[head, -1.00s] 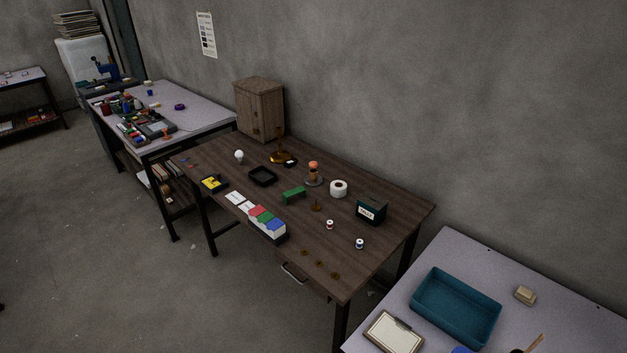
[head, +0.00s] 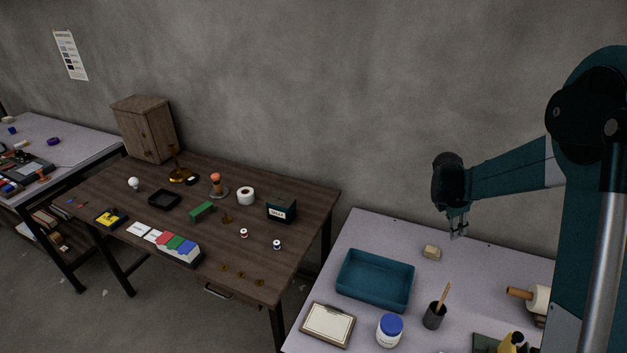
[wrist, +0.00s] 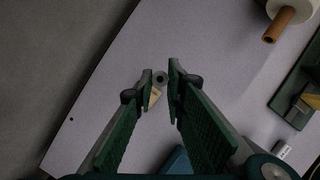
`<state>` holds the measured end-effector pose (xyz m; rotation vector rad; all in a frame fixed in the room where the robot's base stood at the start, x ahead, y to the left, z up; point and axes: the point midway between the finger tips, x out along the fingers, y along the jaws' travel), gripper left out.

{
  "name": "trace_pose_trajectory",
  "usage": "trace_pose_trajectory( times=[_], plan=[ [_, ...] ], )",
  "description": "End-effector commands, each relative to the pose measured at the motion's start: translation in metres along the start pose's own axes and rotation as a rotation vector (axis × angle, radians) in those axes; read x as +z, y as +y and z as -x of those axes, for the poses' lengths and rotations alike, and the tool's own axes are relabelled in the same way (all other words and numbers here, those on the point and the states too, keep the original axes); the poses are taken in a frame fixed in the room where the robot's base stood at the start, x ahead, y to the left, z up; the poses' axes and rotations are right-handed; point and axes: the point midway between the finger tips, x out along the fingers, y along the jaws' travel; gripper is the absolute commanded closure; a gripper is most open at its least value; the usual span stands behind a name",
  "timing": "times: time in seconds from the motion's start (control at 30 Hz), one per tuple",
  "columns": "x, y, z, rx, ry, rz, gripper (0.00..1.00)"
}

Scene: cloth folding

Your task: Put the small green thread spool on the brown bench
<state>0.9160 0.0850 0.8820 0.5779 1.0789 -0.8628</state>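In the wrist view, the fingertips of my gripper (wrist: 160,74) are close together with a small gap. A small round grey end with a dark hole, which looks like the top of the thread spool (wrist: 160,78), fills that gap; its green side is hidden. In the head view, my gripper (head: 458,232) hangs above the back of the pale table, pointing down, and the spool is too small to make out. The brown bench (head: 268,279) stands to the left, away from my gripper.
The pale table (head: 352,232) holds a teal tray (head: 341,277), a beige block (head: 432,252), a clipboard (head: 328,324), a blue-lidded jar (head: 389,330) and a pencil cup (head: 434,315). On the bench are two spools, red (head: 243,233) and blue (head: 277,244), a dark box (head: 282,210) and tape (head: 246,196).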

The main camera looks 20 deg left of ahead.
Motion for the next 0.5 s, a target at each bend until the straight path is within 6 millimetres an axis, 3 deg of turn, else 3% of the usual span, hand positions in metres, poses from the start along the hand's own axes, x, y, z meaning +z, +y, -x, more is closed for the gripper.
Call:
trace_pose_trajectory(
  times=[0.5],
  plan=[
    [-0.132,0.081,0.071,0.085,0.0,0.205,0.9]
  ],
)
